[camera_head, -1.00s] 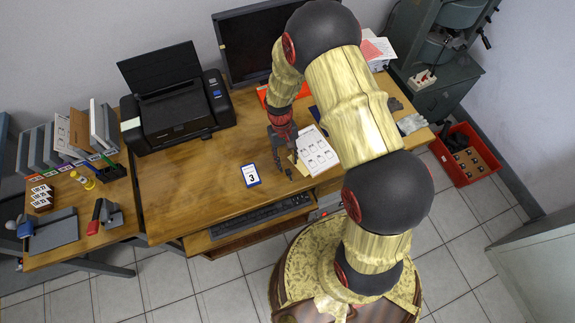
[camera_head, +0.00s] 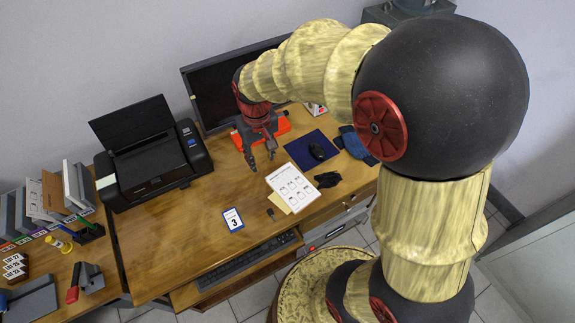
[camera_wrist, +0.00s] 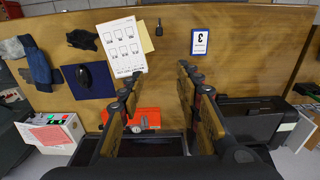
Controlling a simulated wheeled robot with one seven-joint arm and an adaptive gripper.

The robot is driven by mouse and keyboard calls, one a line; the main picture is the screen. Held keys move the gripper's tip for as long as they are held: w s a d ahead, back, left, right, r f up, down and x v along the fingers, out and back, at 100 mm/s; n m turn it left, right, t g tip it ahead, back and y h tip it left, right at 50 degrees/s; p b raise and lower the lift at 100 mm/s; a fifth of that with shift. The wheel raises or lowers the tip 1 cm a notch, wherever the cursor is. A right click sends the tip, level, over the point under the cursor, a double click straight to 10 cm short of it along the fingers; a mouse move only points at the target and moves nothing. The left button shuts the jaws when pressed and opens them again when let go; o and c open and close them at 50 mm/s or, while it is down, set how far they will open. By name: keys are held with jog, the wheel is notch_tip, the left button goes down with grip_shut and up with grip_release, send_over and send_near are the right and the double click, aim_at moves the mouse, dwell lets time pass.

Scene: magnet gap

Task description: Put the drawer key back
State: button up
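A small dark object that looks like the key (camera_head: 271,214) lies on the desk between the number 3 card (camera_head: 232,219) and the printed sheet (camera_head: 291,187). It also shows in the wrist view (camera_wrist: 159,28), beside the card (camera_wrist: 200,42). My gripper (camera_head: 262,162) is open and empty above the back of the desk, in front of the monitor and apart from the key. In the wrist view its two fingers (camera_wrist: 158,84) are spread with bare desk between them. A drawer front (camera_head: 335,229) shows below the desk's right side; I see no keyhole clearly.
An orange case (camera_head: 278,130) lies near the monitor (camera_head: 222,95). A printer (camera_head: 152,160) stands left, a mouse on a blue pad (camera_head: 308,146) right. A black glove-like item (camera_head: 327,180) and blue cloth (camera_head: 357,146) lie at the right. The keyboard (camera_head: 248,262) sits on a low tray. Mid-desk is clear.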

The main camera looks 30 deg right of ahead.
jog(key=s+r+t, duration=0.5)
jog(key=s+r, duration=1.1)
jog(key=shift+r, duration=0.15)
notch_tip(320, 180, down, 5)
jog(key=b, duration=0.5)
jog(key=shift+f, duration=0.2)
